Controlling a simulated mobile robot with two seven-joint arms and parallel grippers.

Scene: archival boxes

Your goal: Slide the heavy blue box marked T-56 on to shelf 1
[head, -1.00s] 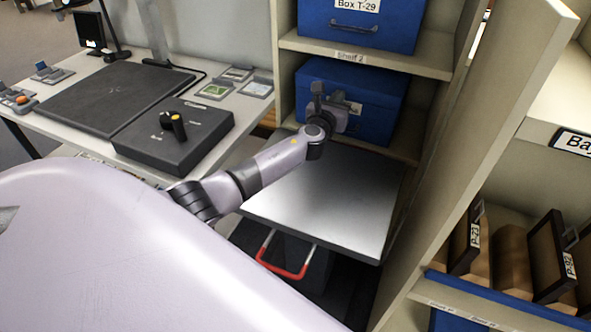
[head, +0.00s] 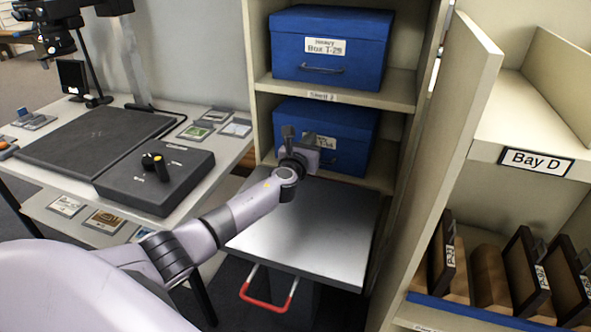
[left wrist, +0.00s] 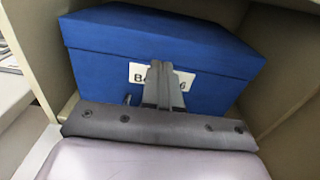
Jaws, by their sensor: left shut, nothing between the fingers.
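A blue lidded box (head: 345,127) stands inside the shelf unit on the level below the Shelf 2 edge. Its label is partly hidden behind my left gripper. In the left wrist view the same blue box (left wrist: 115,62) fills the bay, its label partly readable. My left gripper (head: 287,132) is shut and empty in front of the box's front face. In the left wrist view the shut fingers (left wrist: 162,80) overlap the label; I cannot tell whether they touch it. A grey metal platform (head: 335,240) with a red handle lies in front of that shelf. My right gripper is not seen.
Another blue box (head: 365,50), marked Heavy Box T-29, stands on Shelf 2 (head: 390,90) above. A desk (head: 228,148) with a dark mat and black control box (head: 165,190) is at left. An upright panel (head: 455,130) and Bay D shelves bound the right.

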